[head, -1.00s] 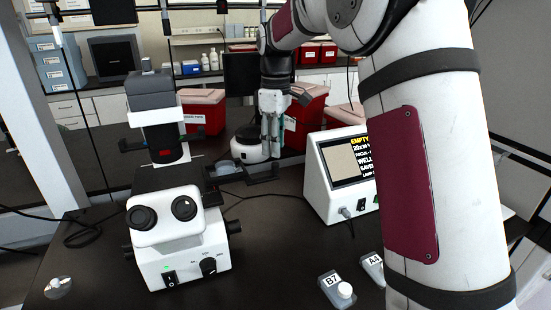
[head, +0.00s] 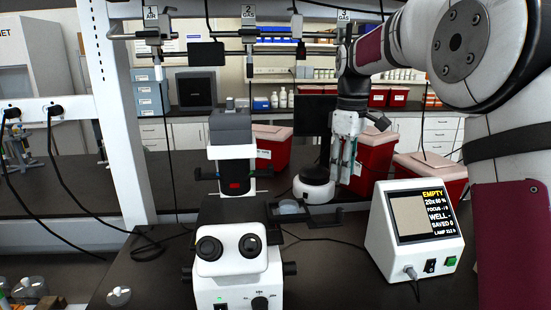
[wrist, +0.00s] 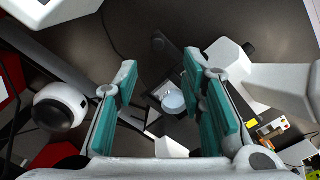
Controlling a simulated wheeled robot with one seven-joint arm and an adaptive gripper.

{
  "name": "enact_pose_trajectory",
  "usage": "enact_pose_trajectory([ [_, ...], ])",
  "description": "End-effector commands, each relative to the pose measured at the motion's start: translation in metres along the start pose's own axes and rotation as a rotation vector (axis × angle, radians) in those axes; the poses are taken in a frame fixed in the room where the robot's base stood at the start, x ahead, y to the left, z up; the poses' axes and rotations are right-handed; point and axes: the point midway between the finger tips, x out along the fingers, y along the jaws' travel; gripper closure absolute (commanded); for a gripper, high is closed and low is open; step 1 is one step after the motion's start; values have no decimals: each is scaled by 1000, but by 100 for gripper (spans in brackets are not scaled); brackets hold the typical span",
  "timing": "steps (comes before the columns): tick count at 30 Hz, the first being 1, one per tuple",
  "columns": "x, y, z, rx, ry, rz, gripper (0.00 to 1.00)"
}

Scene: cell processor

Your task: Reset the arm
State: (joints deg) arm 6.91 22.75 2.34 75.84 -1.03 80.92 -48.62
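My gripper (head: 346,170) hangs pointing down at the end of my arm, right of the microscope (head: 238,248) and beside a round white device (head: 314,186). In the wrist view my gripper (wrist: 163,78) has its two teal-padded fingers spread apart. Nothing is held between them. A clear round dish (wrist: 173,103) shows beyond the gap, lower down on the microscope's dark stage. The dish also shows in the head view (head: 289,207).
A white monitor box (head: 415,230) reading "EMPTY" stands on the dark bench at right. Red bins (head: 378,160) stand behind. A gas rail (head: 250,38) crosses above, and a white post (head: 118,120) stands at left. Cables lie on the bench.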

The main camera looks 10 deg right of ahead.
Motion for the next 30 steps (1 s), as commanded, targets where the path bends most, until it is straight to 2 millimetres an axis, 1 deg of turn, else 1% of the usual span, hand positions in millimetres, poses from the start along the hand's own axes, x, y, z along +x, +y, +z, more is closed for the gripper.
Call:
enact_pose_trajectory([
  [1, -8, -8, 4, 15, 9, 12, 63],
  [5, -27, -36, 21, 90, 41, 49, 63],
  [9, -43, -75, 48, 197, 91, 93, 63],
  [12, -49, -103, 68, 275, 131, 119, 63],
  [15, -50, -130, 89, 353, 175, 142, 63],
  [20, -43, -174, 123, 475, 250, 169, 63],
  [24, -27, -208, 152, 581, 322, 182, 63],
  [27, -12, -229, 170, 646, 367, 184, 63],
  [30, 2, -244, 183, 699, 405, 184, 63],
])
